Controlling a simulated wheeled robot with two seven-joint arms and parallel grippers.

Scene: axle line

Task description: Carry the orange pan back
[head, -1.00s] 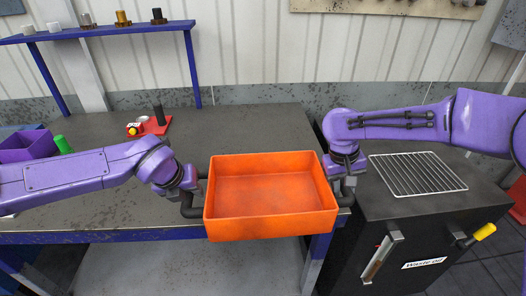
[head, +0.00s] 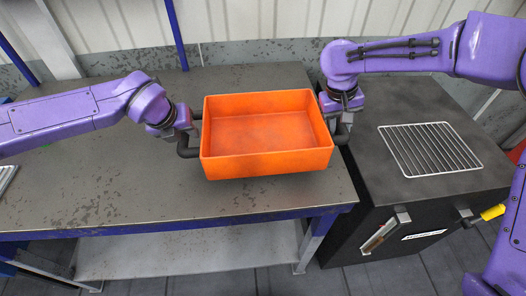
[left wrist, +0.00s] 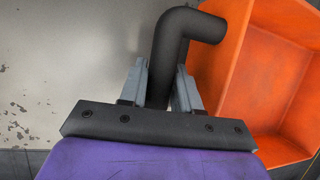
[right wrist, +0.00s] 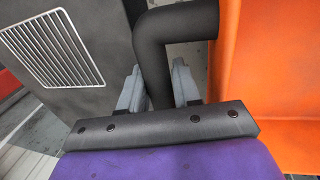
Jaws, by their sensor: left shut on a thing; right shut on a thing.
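The orange pan (head: 266,135) is empty and held between my two arms, in front of and above the right part of the workbench in the head view. My left gripper (head: 186,135) is shut on the pan's black left handle, which shows between the fingers in the left wrist view (left wrist: 172,60). My right gripper (head: 342,118) is shut on the black right handle, clear in the right wrist view (right wrist: 155,60). The pan looks roughly level. I cannot tell how high its underside is above the bench.
The grey workbench (head: 90,180) has free room to the left of the pan. A black cabinet (head: 400,200) stands at the right, with a wire rack (head: 430,150) on top and a yellow-ended handle (head: 492,212) at its front. A corrugated wall is behind.

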